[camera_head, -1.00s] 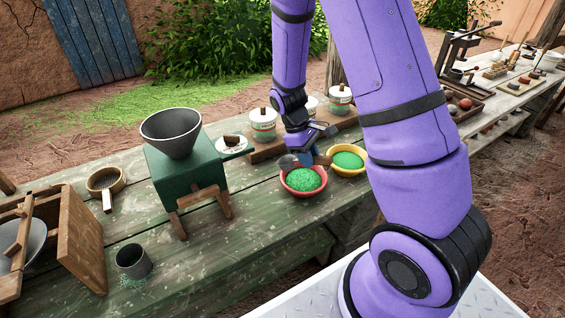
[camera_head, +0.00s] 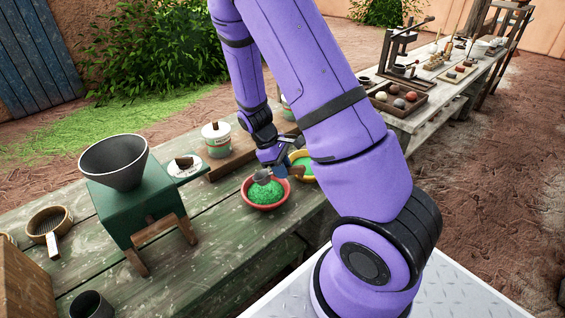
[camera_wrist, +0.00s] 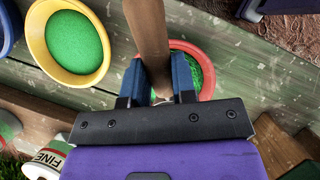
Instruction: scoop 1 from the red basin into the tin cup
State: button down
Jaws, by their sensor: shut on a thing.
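My gripper (camera_head: 283,157) is shut on the brown wooden handle (camera_wrist: 147,35) of a scoop. The scoop's grey metal bowl (camera_head: 262,177) is over the far part of the red basin (camera_head: 266,207), at or just above the green grains (camera_head: 267,192); I cannot tell whether it touches them or holds any. In the wrist view the red basin (camera_wrist: 207,62) is partly hidden behind my fingers (camera_wrist: 158,78). The tin cup (camera_head: 90,304), a dark grey cylinder, stands on the bench at the bottom left, cut off by the picture's edge; its inside is dark.
A yellow basin (camera_wrist: 50,72) of green material stands close beside the red one. A green mill with a grey hopper (camera_head: 113,162) stands between the red basin and the cup. A sieve (camera_head: 49,223) and a white labelled jar (camera_head: 216,139) are also on the bench.

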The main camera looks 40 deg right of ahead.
jog(key=shift+f, duration=3.15)
jog(key=shift+f, duration=0.5)
jog(key=shift+w+r, duration=0.15)
dwell(0.6)
